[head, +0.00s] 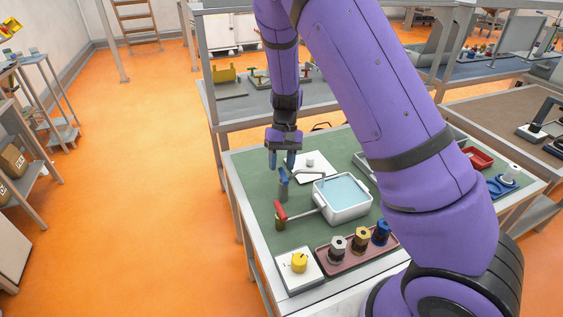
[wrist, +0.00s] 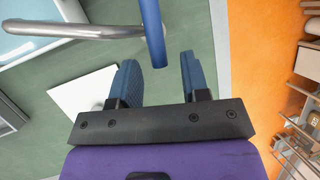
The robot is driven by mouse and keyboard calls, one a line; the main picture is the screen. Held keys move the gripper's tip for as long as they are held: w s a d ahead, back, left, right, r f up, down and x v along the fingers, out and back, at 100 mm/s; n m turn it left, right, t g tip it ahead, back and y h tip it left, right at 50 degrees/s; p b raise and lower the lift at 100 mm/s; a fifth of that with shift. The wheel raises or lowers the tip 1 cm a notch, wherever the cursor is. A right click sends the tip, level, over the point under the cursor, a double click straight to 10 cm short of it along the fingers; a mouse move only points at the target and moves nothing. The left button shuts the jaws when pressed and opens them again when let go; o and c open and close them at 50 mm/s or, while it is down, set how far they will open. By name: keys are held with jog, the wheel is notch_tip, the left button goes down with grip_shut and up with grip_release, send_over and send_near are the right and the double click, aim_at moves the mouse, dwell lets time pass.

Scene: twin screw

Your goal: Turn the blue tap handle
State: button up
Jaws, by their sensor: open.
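My gripper (head: 283,162) points down right above the handle in the head view and is open, with nothing held. The wrist view also shows my open gripper (wrist: 159,62).
A white basin of water (head: 345,212) stands right of the taps. A white plate with a small grey knob (head: 311,162) lies behind. In front are a tray (head: 330,268) of coloured knobs and a yellow knob (head: 299,262) on a white plate. The green bench's left edge is close.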

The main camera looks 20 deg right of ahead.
jog(key=shift+c, duration=0.3)
grip_shut()
jog(key=shift+s+d+m+t+y, duration=0.1)
jog(key=shift+d+m+t+y, duration=0.2)
jog(key=shift+m, duration=0.6)
jog(key=shift+s+d+m+t+y, duration=0.1)
jog(key=shift+d+m+t+y, duration=0.15)
jog(key=shift+m, duration=0.65)
jog(key=shift+o, duration=0.3)
grip_release()
jog(key=v, duration=1.1)
jog(key=shift+f, duration=0.1)
